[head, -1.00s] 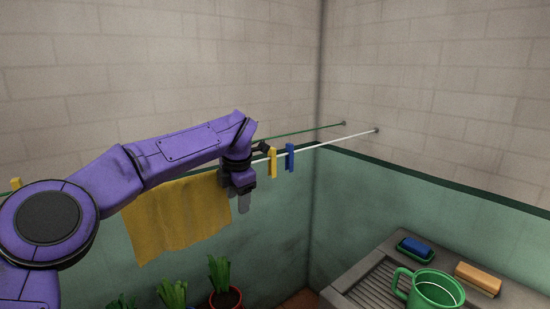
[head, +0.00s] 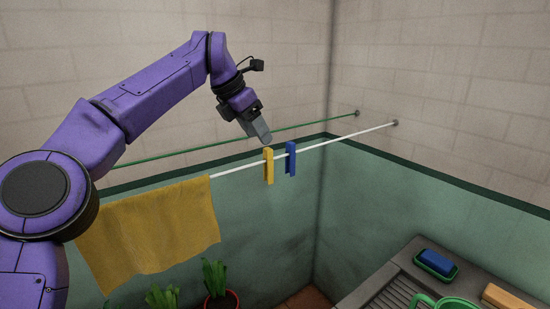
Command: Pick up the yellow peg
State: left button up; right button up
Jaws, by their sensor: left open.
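The yellow peg (head: 268,166) hangs upright on the white line (head: 238,168), just left of the blue peg (head: 291,158). My left gripper (head: 262,134) is above the yellow peg, pointing down and to the right. Its grey fingers overlap in this view, and it is open with nothing seen in it. A small gap shows between the fingertips and the top of the yellow peg; the true depth between them is hard to tell. My right gripper is not in view.
A yellow cloth (head: 150,232) hangs left on the white line. A green line (head: 190,152) runs behind. Potted plants (head: 218,284) stand below. At lower right, a grey sink unit (head: 385,280) holds a blue sponge in a green dish (head: 436,266), a green mug (head: 440,302) and an orange-tan block (head: 508,299).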

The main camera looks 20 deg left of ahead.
aim_at(265, 153)
pick_arm(q)
jog(key=shift+x, duration=1)
jog(key=shift+s+d+f, duration=0.15)
jog(key=shift+s+f, duration=0.2)
jog(key=shift+s, duration=0.2)
jog(key=shift+s+d+f, duration=0.2)
jog(key=shift+s+f, duration=0.2)
jog(key=shift+s, duration=0.2)
jog(key=w+f, duration=0.2)
jog(key=w+d+f, duration=0.1)
jog(key=f, duration=0.1)
jog(key=shift+w+d+f, duration=0.15)
jog(key=shift+w+f, duration=0.2)
jog(key=shift+w, duration=0.05)
jog(key=shift+s+r, duration=0.15)
jog(key=shift+s, duration=0.05)
jog(key=shift+s+r, duration=0.2)
jog(key=shift+s, duration=0.1)
jog(key=shift+c, duration=1.3)
jog(key=shift+s, duration=0.15)
jog(key=c, duration=0.5)
grip_shut()
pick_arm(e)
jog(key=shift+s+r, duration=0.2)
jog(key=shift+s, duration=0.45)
